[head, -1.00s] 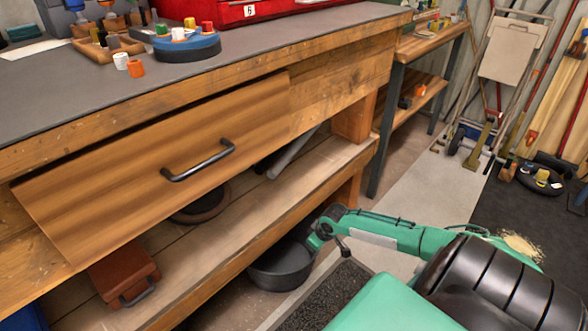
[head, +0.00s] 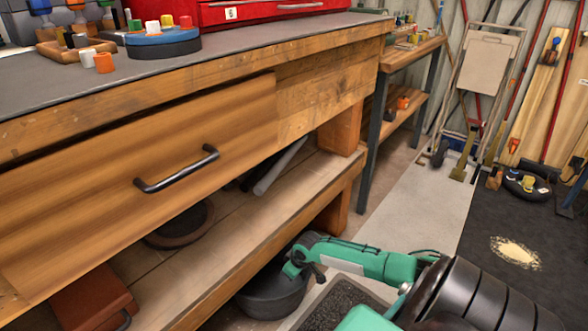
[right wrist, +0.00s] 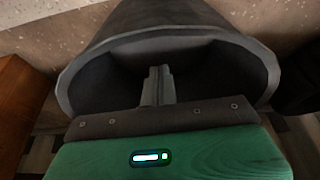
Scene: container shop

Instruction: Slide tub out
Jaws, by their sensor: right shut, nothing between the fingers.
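The tub (head: 268,297) is dark grey and round. It stands on the floor at the bench's lower front edge in the head view, partly hidden by the shelf and my right arm. My right gripper (head: 298,263) is at the tub's rim. In the right wrist view the tub (right wrist: 165,22) fills the upper middle, its open mouth facing the camera. The fingers of my right gripper (right wrist: 157,86) are together and empty, showing against the dark inside of the tub. I cannot tell whether they touch its wall. My left gripper is not in view.
The workbench's lower shelf (head: 250,215) overhangs the tub. A wooden drawer front with a black handle (head: 176,170) is above. A reddish-brown box (head: 92,300) sits lower left. A black mat (head: 335,308) lies right of the tub. A pale floor strip (head: 425,200) is clear.

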